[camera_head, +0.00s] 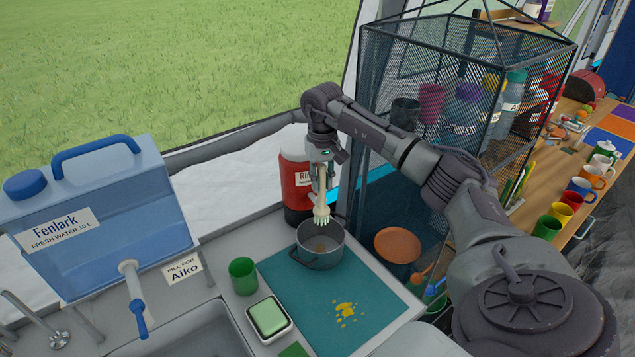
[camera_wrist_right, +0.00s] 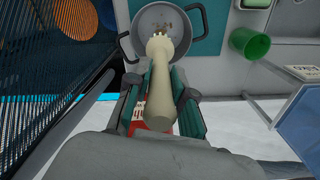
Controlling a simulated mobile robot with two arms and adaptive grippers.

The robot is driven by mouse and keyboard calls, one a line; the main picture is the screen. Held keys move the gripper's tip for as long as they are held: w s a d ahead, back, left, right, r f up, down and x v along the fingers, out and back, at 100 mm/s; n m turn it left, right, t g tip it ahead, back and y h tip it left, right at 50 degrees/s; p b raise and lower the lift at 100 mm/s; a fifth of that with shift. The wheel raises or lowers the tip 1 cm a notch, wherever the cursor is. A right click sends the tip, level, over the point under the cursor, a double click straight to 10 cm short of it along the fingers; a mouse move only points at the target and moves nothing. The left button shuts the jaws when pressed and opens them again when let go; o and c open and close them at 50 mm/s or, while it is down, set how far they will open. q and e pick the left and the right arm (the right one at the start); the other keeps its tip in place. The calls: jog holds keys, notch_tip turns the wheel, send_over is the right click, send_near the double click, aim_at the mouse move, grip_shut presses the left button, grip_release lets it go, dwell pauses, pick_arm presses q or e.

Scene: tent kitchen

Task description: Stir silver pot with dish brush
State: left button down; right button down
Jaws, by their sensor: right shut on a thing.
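The silver pot (camera_head: 320,247) stands on the counter at the back edge of a teal mat (camera_head: 352,300). A little brown matter lies on its floor. My right gripper (camera_head: 323,178) is shut on the pale dish brush (camera_head: 321,208), which hangs bristles down above the pot's back rim. In the right wrist view the brush (camera_wrist_right: 160,85) lies between the fingers of my right gripper (camera_wrist_right: 162,92), its head overlapping the near part of the pot (camera_wrist_right: 190,48). I cannot tell exactly how high the bristles are over the rim. My left gripper is not in view.
A red container (camera_head: 297,190) stands behind the pot. A green cup (camera_head: 243,276) and a tray with a green sponge (camera_head: 268,317) are left of the mat. A blue water tank (camera_head: 105,220) is at left. A hanging mesh rack (camera_head: 460,90) is at right.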

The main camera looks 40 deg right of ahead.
aim_at(320, 218)
notch_tip(320, 218, down, 2)
jog(key=shift+w+a+f+b, duration=0.1)
jog(key=shift+b, duration=0.55)
jog(key=shift+f+b, duration=1.1)
jog(key=shift+f, duration=0.55)
jog(key=shift+f+b, duration=2.5)
jog(key=shift+f, duration=1.1)
